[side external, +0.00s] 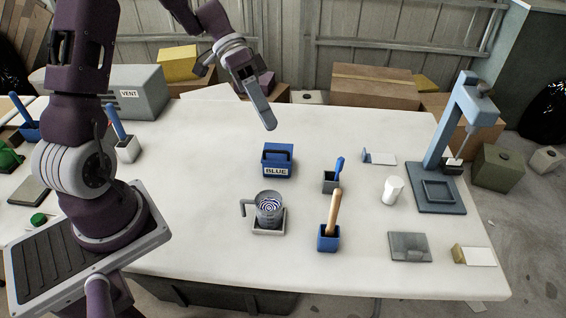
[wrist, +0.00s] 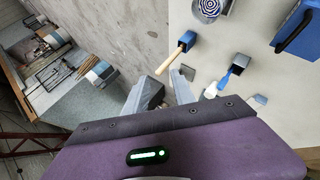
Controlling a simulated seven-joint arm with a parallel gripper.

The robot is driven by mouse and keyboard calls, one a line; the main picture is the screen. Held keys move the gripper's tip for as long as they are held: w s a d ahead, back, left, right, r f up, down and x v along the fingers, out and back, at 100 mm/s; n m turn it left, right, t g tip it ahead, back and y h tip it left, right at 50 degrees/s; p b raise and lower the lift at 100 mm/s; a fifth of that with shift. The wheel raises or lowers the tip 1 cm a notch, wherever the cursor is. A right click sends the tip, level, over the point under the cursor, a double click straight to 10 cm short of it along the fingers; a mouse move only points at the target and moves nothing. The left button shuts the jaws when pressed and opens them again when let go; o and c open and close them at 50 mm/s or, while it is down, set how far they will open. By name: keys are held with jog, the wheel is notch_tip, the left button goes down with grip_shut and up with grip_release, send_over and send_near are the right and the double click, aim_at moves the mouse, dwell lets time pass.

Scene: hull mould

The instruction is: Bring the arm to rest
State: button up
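My gripper (side external: 265,118) hangs in the air above the back of the white table (side external: 190,240), beyond the blue box and clear of it. Its grey fingers point down and slightly to the right; seen from the side, they overlap. In the wrist view my gripper (wrist: 160,76) shows its two fingers apart, with nothing held between them. The wooden handle there lies beyond the fingertips, and its blue holder stands on the table.
Below stand a box labelled BLUE (side external: 277,162), a grey jug (side external: 268,208), a wooden-handled tool (side external: 334,212), a blue-handled brush (side external: 339,167) and a white cup (side external: 392,190). A blue-grey stand (side external: 450,120) rises at right. Cardboard boxes (side external: 375,88) lie behind the table.

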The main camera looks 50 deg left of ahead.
jog(key=s+d+r+n+t+y, duration=0.2)
jog(key=s+r+y, duration=0.3)
jog(key=s, duration=0.4)
jog(key=s+d+r+n+t+y, duration=0.2)
jog(key=s+r+n+t+y, duration=0.1)
jog(key=s, duration=0.6)
notch_tip(320, 180, up, 3)
jog(key=shift+s+f+t+y, duration=0.2)
jog(key=shift+s+t+y, duration=0.2)
jog(key=shift+y, duration=0.5)
